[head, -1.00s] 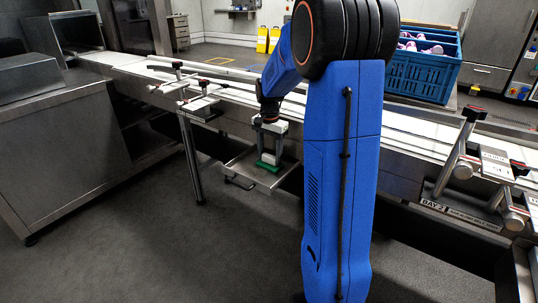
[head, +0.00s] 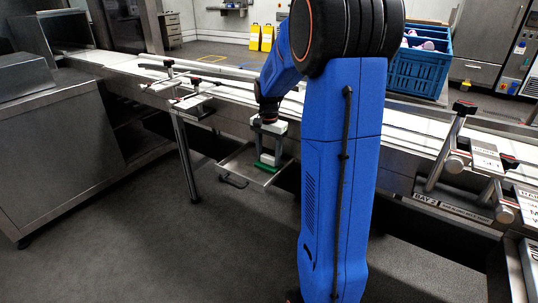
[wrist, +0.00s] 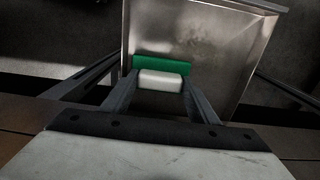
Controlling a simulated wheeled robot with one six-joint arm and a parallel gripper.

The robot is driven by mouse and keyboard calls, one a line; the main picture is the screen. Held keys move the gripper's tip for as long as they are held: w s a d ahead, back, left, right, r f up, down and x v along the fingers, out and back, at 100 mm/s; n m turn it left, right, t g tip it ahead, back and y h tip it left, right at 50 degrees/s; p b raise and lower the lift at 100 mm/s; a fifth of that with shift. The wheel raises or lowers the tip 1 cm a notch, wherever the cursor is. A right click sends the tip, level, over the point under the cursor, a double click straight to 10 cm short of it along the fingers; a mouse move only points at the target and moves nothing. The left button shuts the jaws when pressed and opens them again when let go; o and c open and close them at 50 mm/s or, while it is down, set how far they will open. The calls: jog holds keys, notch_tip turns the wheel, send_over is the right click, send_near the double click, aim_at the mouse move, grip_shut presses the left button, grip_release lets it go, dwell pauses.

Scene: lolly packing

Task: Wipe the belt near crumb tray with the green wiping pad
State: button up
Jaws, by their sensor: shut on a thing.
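The green wiping pad (head: 266,167) has a pale block-shaped handle, and my gripper (head: 268,155) is shut on that handle. In the wrist view the green pad (wrist: 162,63) shows beyond the pale handle (wrist: 160,80), between the two fingers. The crumb tray (head: 236,160) is a shallow metal tray with a front handle, below the side of the belt. The pad is over or in the tray; whether it touches the tray I cannot tell. The white belt (head: 222,92) runs above and behind the tray. My arm hides part of the belt.
Guide rails with red-tipped clamps (head: 193,101) stand along the belt's near edge. A blue crate (head: 418,72) with wrapped items stands behind the belt at right. More clamps and a bay sign (head: 452,208) are at right. A steel cabinet (head: 60,150) stands at left. The floor in front is clear.

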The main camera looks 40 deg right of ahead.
aim_at(258, 164)
jog(key=shift+s+a, duration=0.1)
jog(key=shift+a, duration=0.15)
jog(key=shift+s+a+f, duration=0.1)
jog(key=shift+s+a, duration=0.05)
jog(key=shift+a, duration=0.25)
jog(key=shift+s+a, duration=0.2)
jog(key=shift+a, duration=0.3)
jog(key=shift+w, duration=0.15)
jog(key=shift+w+a, duration=0.25)
jog(key=shift+w, duration=0.4)
jog(key=shift+w+a, duration=0.25)
jog(key=shift+w, duration=0.35)
